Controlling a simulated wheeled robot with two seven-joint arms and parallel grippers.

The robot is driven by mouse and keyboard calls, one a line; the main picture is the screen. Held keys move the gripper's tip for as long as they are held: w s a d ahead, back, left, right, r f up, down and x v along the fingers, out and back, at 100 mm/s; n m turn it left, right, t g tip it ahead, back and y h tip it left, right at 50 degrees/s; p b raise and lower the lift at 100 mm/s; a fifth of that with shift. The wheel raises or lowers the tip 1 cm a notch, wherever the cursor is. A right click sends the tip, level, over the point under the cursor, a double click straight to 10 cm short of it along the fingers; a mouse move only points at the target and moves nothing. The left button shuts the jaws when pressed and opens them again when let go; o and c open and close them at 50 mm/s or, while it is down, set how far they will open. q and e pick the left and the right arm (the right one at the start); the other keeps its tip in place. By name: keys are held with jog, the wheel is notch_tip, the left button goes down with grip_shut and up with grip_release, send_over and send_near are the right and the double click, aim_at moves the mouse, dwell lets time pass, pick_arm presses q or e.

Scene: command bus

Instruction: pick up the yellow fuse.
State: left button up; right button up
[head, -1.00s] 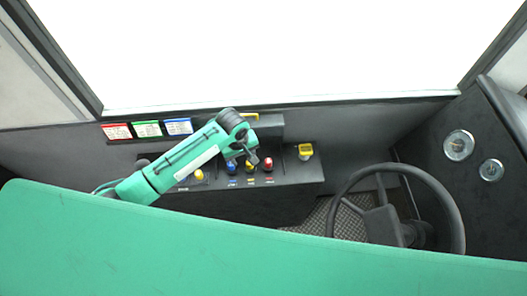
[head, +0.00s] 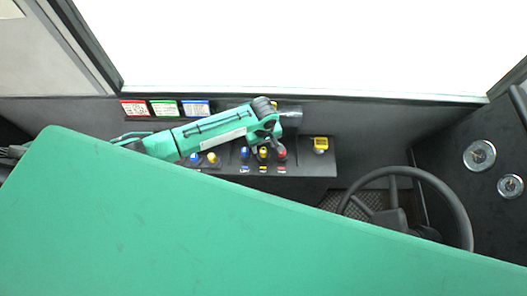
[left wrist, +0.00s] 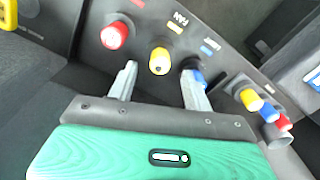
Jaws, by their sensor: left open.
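Two yellow-topped pieces stand on the dark panel, and I cannot tell for sure which one is the yellow fuse. One yellow piece (head: 263,153) is between a blue piece (head: 244,153) and a red piece (head: 281,153). The other yellow piece (head: 211,158) is farther left, by another blue one (head: 194,158). My left gripper (head: 270,141) is open and empty, just above the yellow and red pieces. In the left wrist view, the first yellow piece (left wrist: 160,60) shows between the open fingertips, with the blue piece (left wrist: 197,77) behind the right finger. No contact is clear.
A yellow square-topped item (head: 320,145) is at the panel's right end. Red (head: 134,108), green (head: 164,108) and blue (head: 195,107) labelled cards are on the wall at left. A steering wheel (head: 462,215) is at right. In the wrist view, a tight row of pieces (left wrist: 268,112) stands at right.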

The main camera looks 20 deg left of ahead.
aim_at(263, 150)
pick_arm(q)
notch_tip(263, 150, down, 4)
jog(key=shift+f, duration=0.25)
jog(key=c, duration=1.1)
